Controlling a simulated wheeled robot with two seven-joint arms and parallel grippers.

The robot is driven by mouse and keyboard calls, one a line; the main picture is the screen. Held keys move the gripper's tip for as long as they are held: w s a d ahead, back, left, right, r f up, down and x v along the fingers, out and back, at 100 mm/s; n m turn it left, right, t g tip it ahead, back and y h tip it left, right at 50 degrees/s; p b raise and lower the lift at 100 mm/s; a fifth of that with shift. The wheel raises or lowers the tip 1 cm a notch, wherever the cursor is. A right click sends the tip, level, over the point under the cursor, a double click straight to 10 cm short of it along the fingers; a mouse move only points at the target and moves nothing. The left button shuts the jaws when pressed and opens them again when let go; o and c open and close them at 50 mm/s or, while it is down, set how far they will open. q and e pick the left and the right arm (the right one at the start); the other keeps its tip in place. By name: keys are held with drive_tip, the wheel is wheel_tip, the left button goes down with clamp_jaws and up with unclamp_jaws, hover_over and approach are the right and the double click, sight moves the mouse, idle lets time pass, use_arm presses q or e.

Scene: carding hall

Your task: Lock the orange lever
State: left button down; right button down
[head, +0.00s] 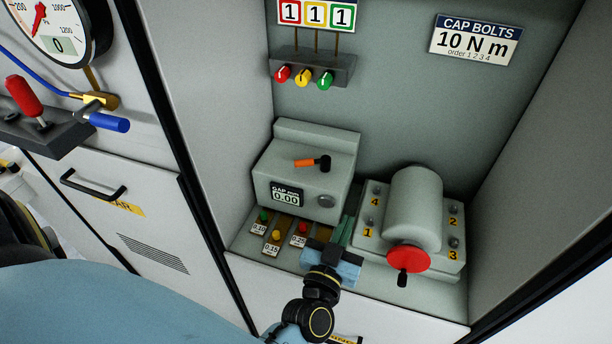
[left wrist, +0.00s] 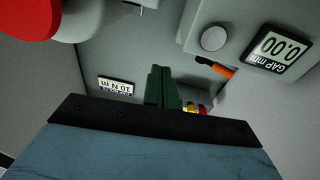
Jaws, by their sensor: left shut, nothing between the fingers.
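The orange lever (head: 305,163) sits on the upper face of a grey gap gauge box (head: 340,150). Its orange handle points left and its black end is at the right. In the left wrist view the orange lever (left wrist: 222,70) shows in part at the edge of the box. My left gripper (head: 346,228) is shut and empty, with its green fingers in front of the box's lower right corner, below and apart from the lever. The shut fingers also show in the left wrist view (left wrist: 165,85). My right gripper is not in view.
A grey roller unit with a red hand crank (head: 408,260) stands to the right of my gripper. Several tagged gap gauges (head: 275,236) lie before the box. Above hang red, yellow and green knobs (head: 303,78) and a 10 N m sign (head: 475,40). Cabinet walls close both sides.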

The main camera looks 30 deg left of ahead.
use_arm(q)
drive_tip(key=s+a+n+g+y, duration=0.4)
drive_tip(key=n+y, duration=0.2)
drive_tip(key=y, duration=0.4)
drive_tip(key=p, duration=0.2)
approach(304, 166)
drive_tip(key=shift+n+y, duration=0.3)
drive_tip(key=x, duration=0.7)
drive_tip(key=shift+f, duration=0.2)
